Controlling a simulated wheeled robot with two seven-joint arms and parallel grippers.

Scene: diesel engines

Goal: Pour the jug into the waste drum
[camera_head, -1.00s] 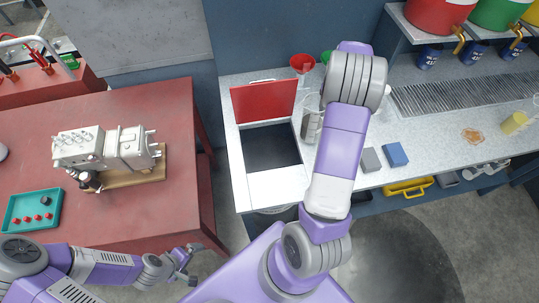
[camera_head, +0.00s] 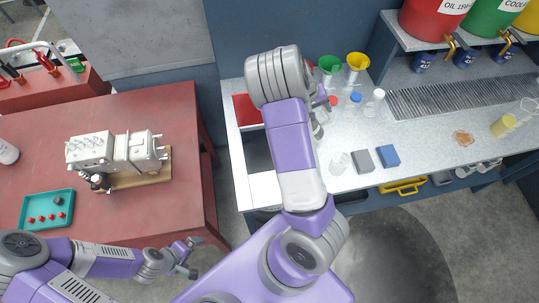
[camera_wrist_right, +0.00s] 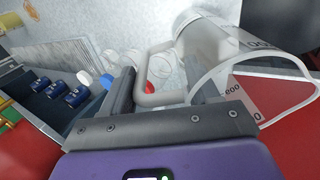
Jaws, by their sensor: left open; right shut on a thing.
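My right gripper (camera_wrist_right: 165,100) is shut on the handle of a clear jug (camera_wrist_right: 205,45) with printed graduations. The jug's wide mouth faces the lower right of the right wrist view, with red behind it. I cannot tell its exact tilt or whether liquid is inside. In the head view, my right arm hides most of the jug. The dark waste opening (camera_head: 256,152) in the bench lies left of that arm, with its red lid (camera_head: 246,109) raised behind; the drum itself is not clear. My left gripper (camera_head: 188,258) is open and empty near the red table's front right corner.
An engine (camera_head: 115,150) and teal tray (camera_head: 46,208) sit on the red table (camera_head: 140,222). Funnels, bottles, a clear beaker (camera_head: 339,162) and grey and blue blocks (camera_head: 388,156) stand on the bench right of my right arm.

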